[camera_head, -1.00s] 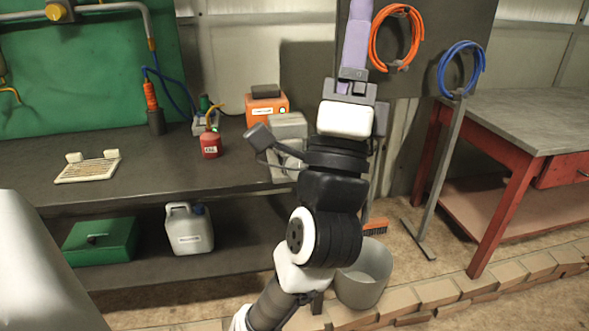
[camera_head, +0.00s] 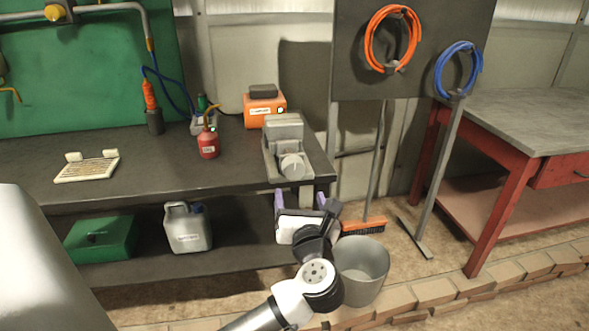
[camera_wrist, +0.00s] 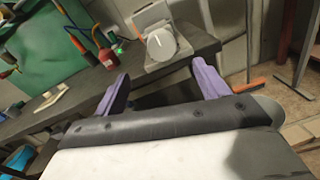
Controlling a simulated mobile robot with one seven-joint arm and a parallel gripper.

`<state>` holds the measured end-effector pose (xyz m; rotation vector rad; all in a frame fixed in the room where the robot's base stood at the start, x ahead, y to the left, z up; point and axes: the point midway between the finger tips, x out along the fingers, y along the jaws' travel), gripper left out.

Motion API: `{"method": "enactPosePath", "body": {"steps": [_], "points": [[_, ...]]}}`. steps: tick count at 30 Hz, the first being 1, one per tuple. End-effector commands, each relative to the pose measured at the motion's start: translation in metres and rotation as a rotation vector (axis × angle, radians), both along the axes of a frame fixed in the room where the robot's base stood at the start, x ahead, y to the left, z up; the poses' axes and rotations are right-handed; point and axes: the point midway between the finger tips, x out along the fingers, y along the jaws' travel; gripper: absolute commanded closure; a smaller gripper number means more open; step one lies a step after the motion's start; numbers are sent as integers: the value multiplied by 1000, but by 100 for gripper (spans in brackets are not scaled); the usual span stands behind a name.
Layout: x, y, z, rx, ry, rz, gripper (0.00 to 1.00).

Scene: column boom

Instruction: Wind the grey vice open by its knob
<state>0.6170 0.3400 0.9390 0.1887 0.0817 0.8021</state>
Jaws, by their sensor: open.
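The grey vice (camera_head: 284,134) stands at the right end of the dark workbench, with its round light-grey knob (camera_head: 292,167) facing the front edge. How far its jaws are apart is too small to tell. In the wrist view the vice (camera_wrist: 152,20) is at the top, and its knob (camera_wrist: 161,45) lies beyond and between my fingertips. My gripper (camera_head: 301,198) is open and empty, its two purple fingers apart, in front of the bench and below the knob. In the wrist view my gripper (camera_wrist: 161,75) points toward the bench edge, not touching the knob.
The workbench (camera_head: 110,187) also holds a red can (camera_head: 208,144), an orange box (camera_head: 264,108) and a beige slatted piece (camera_head: 88,168). A grey bucket (camera_head: 362,272) stands on the floor at right, near a broom (camera_head: 364,224). A red-legged table (camera_head: 520,115) is further right.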

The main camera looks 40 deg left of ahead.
Motion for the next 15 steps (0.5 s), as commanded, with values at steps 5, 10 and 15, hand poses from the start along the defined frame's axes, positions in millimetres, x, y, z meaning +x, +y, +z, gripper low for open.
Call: {"method": "enactPosePath", "body": {"steps": [5, 10, 15], "points": [[28, 27, 3, -2, -1, -1, 27], [52, 53, 3, -3, -1, -1, 27], [70, 71, 2, -2, -3, -2, 27]]}}
